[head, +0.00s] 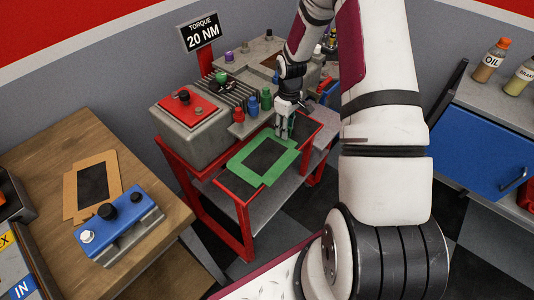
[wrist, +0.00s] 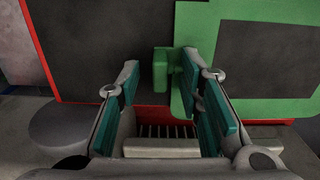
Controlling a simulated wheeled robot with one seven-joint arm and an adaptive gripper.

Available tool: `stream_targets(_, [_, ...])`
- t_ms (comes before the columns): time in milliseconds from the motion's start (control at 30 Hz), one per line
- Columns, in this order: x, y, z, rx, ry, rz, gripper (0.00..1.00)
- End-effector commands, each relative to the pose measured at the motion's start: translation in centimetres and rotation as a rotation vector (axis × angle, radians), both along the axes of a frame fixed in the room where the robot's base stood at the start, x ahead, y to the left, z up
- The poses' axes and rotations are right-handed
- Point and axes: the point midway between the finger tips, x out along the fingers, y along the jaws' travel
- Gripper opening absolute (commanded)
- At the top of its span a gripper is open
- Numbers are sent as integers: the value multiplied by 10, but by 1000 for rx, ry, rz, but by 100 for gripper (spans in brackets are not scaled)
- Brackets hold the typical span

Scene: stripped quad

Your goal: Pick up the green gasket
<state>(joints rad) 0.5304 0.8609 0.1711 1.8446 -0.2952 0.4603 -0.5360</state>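The green gasket (head: 246,175) is a flat rectangular frame with a large opening. It lies on the dark top of a red-edged stand in the head view. In the wrist view its near part (wrist: 205,35) fills the upper right, with a small raised green tab (wrist: 160,70) at its left edge. My gripper (head: 284,130) points down at the gasket's far right end. In the wrist view my gripper (wrist: 160,80) is open, its teal-padded fingers on either side of the tab. I cannot tell whether either finger touches it.
A grey machine block (head: 192,135) with a red plate, and red, blue and green knobs, stands just behind left. A wooden table (head: 150,200) at left holds a tan gasket (head: 75,190) and a blue-topped part (head: 118,225). A blue-drawer bench (head: 485,150) is at right.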

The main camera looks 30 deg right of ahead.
Motion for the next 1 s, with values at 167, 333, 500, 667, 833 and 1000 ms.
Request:
stream_targets(167, [0,0,0,0,0,0,6])
stream_targets(333, [0,0,0,0,0,0,0])
stream_targets(500, [0,0,0,0,0,0,0])
stream_targets(667, [-1,-1,2,0,0,0,0])
stream_targets(833, [-8,-4,10,-1,-1,-1,0])
stream_targets(1000, [-6,-4,37,-2,-4,-1,0])
